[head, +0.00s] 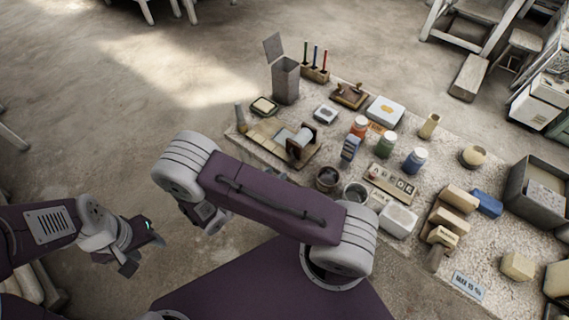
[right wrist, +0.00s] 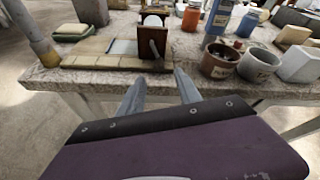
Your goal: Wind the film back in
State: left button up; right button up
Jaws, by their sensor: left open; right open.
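A dark brown wooden holder (head: 298,150) stands on a tan slatted board (head: 262,131) at the table's near left side. A pale grey strip (head: 284,136) lies beside it; I cannot tell for sure that this is the film. In the right wrist view, the holder (right wrist: 153,48) faces me with a thin curved handle on its front, and the pale strip (right wrist: 122,48) shows to its left. My right gripper (right wrist: 159,84) is open and empty, short of the table edge below the holder; my arm hides it in the head view. My left gripper (head: 143,252) is open and empty, off the table.
The table (head: 335,100) is crowded. The floor at left is free.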

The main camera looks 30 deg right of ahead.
aim_at(288, 165)
jog(key=x, duration=0.6)
jog(key=shift+w+d+f, duration=0.15)
jog(key=shift+f, duration=0.05)
jog(key=shift+d+f, duration=0.1)
jog(key=shift+d, duration=0.1)
jog(key=shift+c, duration=0.3)
grip_shut()
jog(key=shift+w+f+m, duration=0.2)
jog(key=shift+m, duration=0.2)
jog(key=shift+w+a+m+t+y+b, duration=0.15)
jog(key=shift+m+t+y+b, duration=0.15)
jog(key=shift+m+t+b, duration=0.25)
